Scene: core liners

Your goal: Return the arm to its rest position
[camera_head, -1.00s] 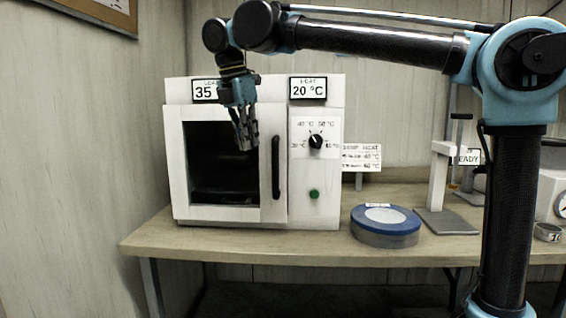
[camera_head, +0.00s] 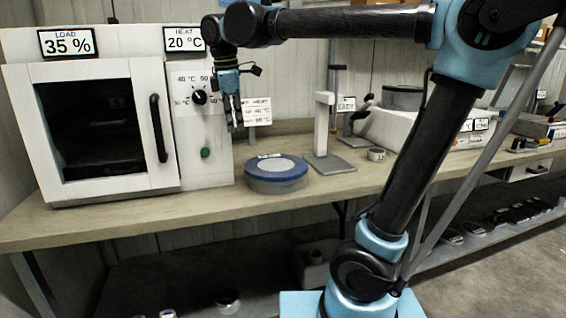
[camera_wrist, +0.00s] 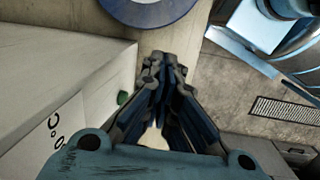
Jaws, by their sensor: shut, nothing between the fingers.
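My gripper (camera_head: 234,128) hangs downward in the head view, in front of the right side of the white oven's control panel and above the bench. It is shut and holds nothing. In the wrist view my gripper (camera_wrist: 160,62) has its fingers together, pointing toward the bench. My arm reaches from its base at the lower right, up and across the top of the head view. A round blue-rimmed container (camera_head: 276,175) sits on the bench to the right of and below my gripper. It also shows in part at the top of the wrist view (camera_wrist: 190,10).
The white oven (camera_head: 105,190) stands at left with its door shut and signs "35 %" and "20 °C". A white upright stand (camera_head: 324,125) and a small round tin (camera_head: 376,154) are on the bench (camera_head: 120,220). The lower shelf (camera_head: 190,290) bears several items.

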